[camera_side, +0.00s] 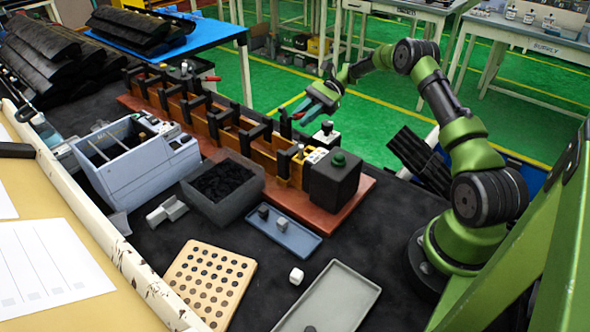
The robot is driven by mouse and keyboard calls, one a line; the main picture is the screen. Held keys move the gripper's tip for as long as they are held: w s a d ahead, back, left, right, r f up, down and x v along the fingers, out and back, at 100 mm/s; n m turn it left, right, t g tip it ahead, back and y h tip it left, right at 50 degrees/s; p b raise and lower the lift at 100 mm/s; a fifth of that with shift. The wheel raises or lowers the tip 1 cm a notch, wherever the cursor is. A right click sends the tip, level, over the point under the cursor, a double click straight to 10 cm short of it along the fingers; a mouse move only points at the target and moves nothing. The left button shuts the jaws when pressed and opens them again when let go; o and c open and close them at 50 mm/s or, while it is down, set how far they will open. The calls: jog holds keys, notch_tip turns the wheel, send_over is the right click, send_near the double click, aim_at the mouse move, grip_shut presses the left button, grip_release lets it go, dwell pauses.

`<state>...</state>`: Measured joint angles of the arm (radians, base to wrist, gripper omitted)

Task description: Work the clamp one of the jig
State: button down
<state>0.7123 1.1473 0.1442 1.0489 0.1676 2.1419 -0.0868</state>
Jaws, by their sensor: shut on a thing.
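The jig (338,211) is a long fixture on a reddish-brown base, with orange-brown walls and a row of black blocks. My gripper (301,108) is over its far side, near the right end. It is shut on a small red-tipped clamp handle (297,116). The fingers partly hide the handle and its clamp. Another red handle (213,79) sticks out toward the left end of the jig. I cannot tell the clamps' numbers from any label.
A black box with a green button (338,160) stands at the jig's right end. In front are a grey bin of black pieces (232,212), a blue-grey machine (130,180), a blue tray (300,240), a perforated board (185,285) and a grey tray (350,280).

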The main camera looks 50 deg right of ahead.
jog(key=shift+f, duration=0.1)
dwell(0.4)
jog(key=c, duration=1.1)
grip_release()
jog(key=v, duration=0.7)
jog(key=shift+d, duration=0.25)
